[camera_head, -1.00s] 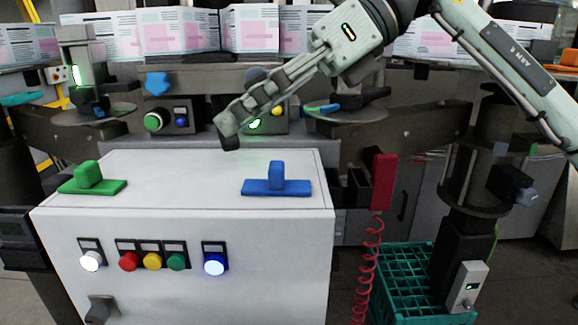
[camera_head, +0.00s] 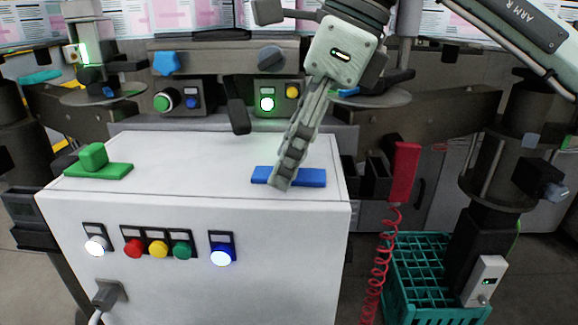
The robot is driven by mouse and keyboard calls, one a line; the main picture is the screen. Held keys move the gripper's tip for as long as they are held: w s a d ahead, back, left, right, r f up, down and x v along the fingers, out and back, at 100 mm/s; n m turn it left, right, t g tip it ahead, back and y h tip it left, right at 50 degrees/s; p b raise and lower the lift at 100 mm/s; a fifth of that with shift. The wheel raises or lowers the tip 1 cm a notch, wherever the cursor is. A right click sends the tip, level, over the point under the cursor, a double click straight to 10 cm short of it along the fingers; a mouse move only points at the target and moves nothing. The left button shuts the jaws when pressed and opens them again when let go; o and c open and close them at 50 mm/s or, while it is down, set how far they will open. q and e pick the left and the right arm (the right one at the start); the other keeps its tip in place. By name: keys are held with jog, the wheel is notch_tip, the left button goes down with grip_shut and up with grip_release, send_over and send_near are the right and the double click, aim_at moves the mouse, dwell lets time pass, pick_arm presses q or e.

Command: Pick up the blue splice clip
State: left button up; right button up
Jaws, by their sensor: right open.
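The blue splice clip (camera_head: 312,178) lies on the right part of the white cabinet's top, with its flat base showing on both sides of my gripper. Its upright grip is hidden behind the fingers. My right gripper (camera_head: 284,179) points down from the upper right, its fingertips in front of the clip in this view. It is open; the fingers overlap in the picture, so whether they touch or straddle the clip cannot be told. My left gripper is not in view.
A green clip (camera_head: 97,163) sits on the left of the white cabinet (camera_head: 190,165). Dark machine parts, a black lever (camera_head: 237,105) and knobs stand behind. A red block (camera_head: 404,172) with a coiled cord hangs at right above a teal crate (camera_head: 415,305).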

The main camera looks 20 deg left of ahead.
jog(key=c, duration=1.1)
jog(key=shift+r, duration=0.15)
